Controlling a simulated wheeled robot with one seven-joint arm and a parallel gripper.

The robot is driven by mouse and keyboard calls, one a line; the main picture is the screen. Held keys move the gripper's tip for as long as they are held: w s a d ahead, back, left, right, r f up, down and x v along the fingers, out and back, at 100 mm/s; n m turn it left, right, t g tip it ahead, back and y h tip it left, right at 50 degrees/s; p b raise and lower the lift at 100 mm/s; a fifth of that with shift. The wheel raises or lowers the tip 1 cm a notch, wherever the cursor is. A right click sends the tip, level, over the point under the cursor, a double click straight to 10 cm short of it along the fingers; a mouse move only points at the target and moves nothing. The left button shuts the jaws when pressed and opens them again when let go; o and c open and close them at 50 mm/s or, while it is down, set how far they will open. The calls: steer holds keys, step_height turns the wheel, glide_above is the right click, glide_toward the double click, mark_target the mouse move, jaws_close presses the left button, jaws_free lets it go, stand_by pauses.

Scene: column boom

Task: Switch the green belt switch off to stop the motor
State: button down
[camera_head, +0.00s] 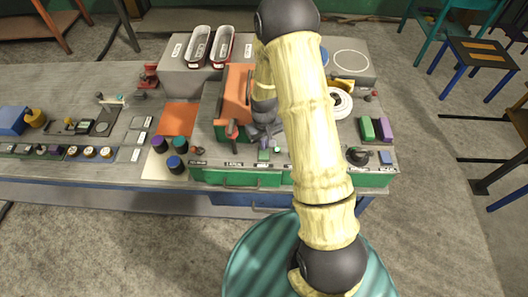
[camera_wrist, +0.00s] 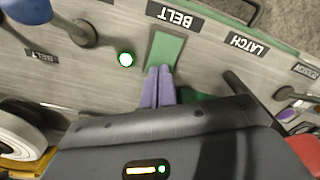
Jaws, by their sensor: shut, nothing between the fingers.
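The green belt switch (camera_wrist: 166,48) is a flat green rectangle beside the BELT label (camera_wrist: 170,15) in the wrist view. It also shows near the panel's front edge in the head view (camera_head: 263,155). A small round lamp (camera_wrist: 126,59) beside it glows white with a green rim. My gripper (camera_wrist: 159,72) is shut and empty, its two purple fingertips together at the edge of the switch farther from the label. I cannot tell whether they touch it. In the head view my gripper (camera_head: 264,141) points down just behind the switch, partly hidden by my arm.
An orange housing (camera_head: 237,95) stands close on the left of my gripper. A LATCH label (camera_wrist: 248,43) and a dark rod (camera_wrist: 248,96) are near the switch. Green and purple blocks (camera_head: 367,129) sit at the right, and dark knobs (camera_head: 180,144) at the left.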

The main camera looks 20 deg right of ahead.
steer(key=shift+f, duration=0.3)
steer(key=shift+r, duration=0.1)
steer(key=shift+r+p, duration=2.25)
steer(key=shift+r, duration=1.2)
steer(key=s+r+m+t+b, duration=0.2)
steer(key=s+r+b, duration=0.7)
steer(key=s, duration=0.5)
steer(key=shift+s+t, duration=0.2)
steer(key=shift+t, duration=0.1)
